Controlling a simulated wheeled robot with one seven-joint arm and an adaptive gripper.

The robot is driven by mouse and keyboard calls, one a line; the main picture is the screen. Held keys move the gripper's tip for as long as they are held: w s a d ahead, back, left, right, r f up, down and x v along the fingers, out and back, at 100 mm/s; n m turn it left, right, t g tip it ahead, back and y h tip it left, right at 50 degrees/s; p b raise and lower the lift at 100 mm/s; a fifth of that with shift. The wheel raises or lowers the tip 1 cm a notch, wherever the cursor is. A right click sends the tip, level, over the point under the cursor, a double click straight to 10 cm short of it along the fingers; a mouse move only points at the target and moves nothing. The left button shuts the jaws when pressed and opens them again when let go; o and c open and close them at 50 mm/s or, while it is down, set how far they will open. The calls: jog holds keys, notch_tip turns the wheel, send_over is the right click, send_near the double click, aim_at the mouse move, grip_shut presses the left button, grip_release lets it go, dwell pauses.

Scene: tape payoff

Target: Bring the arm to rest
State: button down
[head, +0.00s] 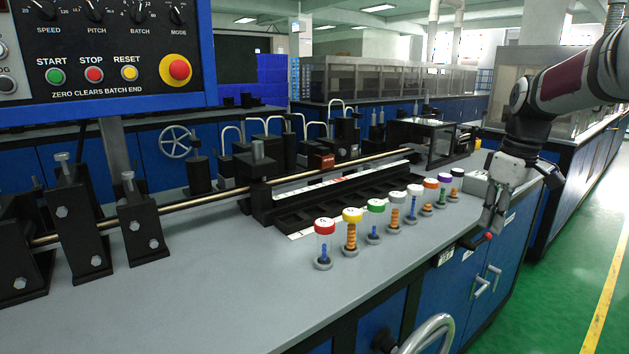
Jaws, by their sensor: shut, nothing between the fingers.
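My arm comes in from the upper right, and my gripper (491,222) hangs fingers down at the right end of the bench (200,285). Its fingers are shut with nothing held. It is to the right of the row of capped tubes and apart from them. A small red part (489,236) shows at the fingertips; whether they touch it I cannot tell.
A control panel (110,60) with START, STOP and RESET buttons fills the upper left. A long metal rod (200,198) on black supports runs across the bench behind the tubes. A handwheel (428,335) sticks out at the front. Green floor (570,250) is open at the right.

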jog(key=s+a+r+m+h, duration=0.1)
jog(key=s+a+r+m, duration=0.1)
jog(key=s+a, duration=0.6)
jog(key=s+a+r+m, duration=0.1)
jog(key=s+a+r, duration=0.3)
jog(key=s, duration=0.8)
jog(key=s+a+f+m, duration=0.2)
jog(key=s+f, duration=0.2)
jog(key=s, duration=0.6)
jog(key=s+a+f+m, duration=0.1)
jog(key=s+a+f, duration=0.3)
jog(key=s, duration=0.5)
notch_tip(320, 180, up, 22)
jog(key=d+t+p, duration=0.1)
jog(key=t+p, duration=0.2)
jog(key=p, duration=1.9)
jog(key=shift+s+d+r, duration=0.2)
jog(key=shift+s+d, duration=0.05)
jog(key=shift+s, duration=0.15)
